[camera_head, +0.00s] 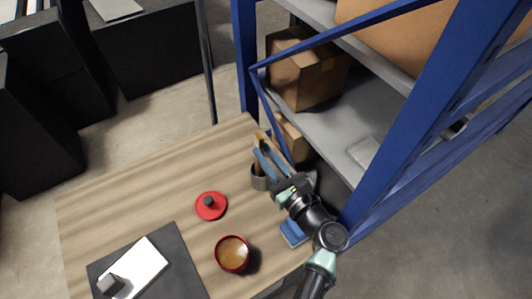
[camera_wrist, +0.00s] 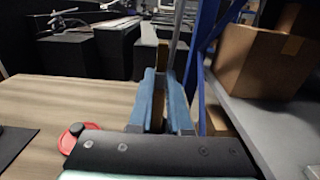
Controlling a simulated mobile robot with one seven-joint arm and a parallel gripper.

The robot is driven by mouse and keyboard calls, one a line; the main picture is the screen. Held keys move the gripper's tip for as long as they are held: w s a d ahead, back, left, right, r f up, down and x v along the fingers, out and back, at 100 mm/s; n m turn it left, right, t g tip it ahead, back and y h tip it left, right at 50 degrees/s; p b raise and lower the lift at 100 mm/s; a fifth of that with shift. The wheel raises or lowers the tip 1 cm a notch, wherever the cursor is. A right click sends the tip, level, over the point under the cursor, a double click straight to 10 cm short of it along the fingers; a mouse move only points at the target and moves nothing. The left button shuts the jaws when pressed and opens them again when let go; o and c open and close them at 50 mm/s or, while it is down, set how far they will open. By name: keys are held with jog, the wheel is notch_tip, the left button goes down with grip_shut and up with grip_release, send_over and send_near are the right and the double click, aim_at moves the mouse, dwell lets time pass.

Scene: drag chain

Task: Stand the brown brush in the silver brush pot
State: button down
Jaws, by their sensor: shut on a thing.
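The brown brush (camera_head: 257,150) is held between the blue fingers of my gripper (camera_head: 266,160), which is shut on it. In the wrist view the brush (camera_wrist: 162,62) stands roughly upright between the two fingers (camera_wrist: 161,100). The silver brush pot (camera_head: 260,182) stands on the wooden table near its right edge, directly below the brush and fingers in the head view. The fingers partly cover the brush and the pot's mouth, so I cannot tell whether the brush's lower end is inside. The pot is not visible in the wrist view.
A red lid (camera_head: 211,206) with a dark knob and a red bowl (camera_head: 232,254) lie left of my arm. A blue object (camera_head: 293,232) lies beside my arm. A dark mat (camera_head: 180,270) holds a white sheet. A blue-framed shelf (camera_head: 395,150) with boxes borders the right side.

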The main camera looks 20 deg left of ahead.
jog(key=c, duration=0.8)
grip_release()
jog(key=b+v, duration=0.2)
jog(key=v, duration=1.1)
